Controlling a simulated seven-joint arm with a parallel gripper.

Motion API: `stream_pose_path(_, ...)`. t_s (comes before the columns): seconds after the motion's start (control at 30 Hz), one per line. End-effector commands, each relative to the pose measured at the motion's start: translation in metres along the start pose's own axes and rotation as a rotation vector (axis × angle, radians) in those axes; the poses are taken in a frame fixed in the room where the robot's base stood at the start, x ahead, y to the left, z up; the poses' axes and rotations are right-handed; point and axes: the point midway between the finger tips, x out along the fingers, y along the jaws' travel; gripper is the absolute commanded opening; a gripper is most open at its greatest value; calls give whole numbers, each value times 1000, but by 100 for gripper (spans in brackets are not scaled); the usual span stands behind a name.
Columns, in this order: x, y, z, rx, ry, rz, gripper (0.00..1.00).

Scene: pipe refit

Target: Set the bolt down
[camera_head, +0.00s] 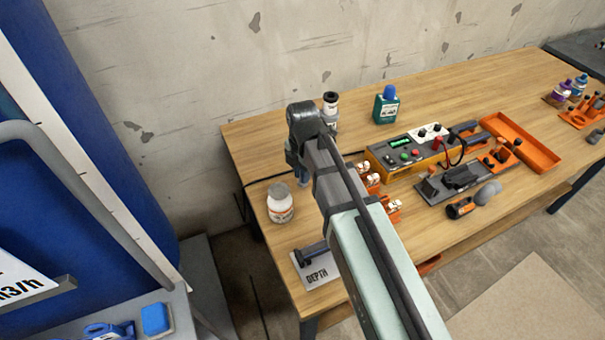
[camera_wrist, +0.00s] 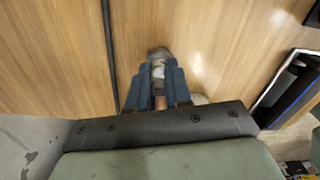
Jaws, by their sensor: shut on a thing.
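My gripper (camera_wrist: 160,69) shows in the wrist view as two blue-grey fingers pointing at the wooden table. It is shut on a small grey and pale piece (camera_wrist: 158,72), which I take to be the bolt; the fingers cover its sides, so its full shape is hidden. In the head view my gripper (camera_head: 303,176) is at the left part of the table, mostly hidden behind my dark wrist. The bolt cannot be made out there. Whether it touches the tabletop I cannot tell.
A white jar (camera_head: 280,205) stands left of my gripper. A black-and-white bottle (camera_head: 330,104) and a green bottle (camera_head: 386,105) stand behind. A yellow control box (camera_head: 408,150) and an orange tray (camera_head: 522,140) are right.

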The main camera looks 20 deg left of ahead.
Motion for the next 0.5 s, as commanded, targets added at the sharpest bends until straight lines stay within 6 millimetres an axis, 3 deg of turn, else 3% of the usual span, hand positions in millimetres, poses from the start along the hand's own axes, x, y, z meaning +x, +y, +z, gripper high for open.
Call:
stream_pose_path(0.47,10,0,0,0,0,1,0)
stream_pose_path(0.5,11,0,0,0,0,0,20)
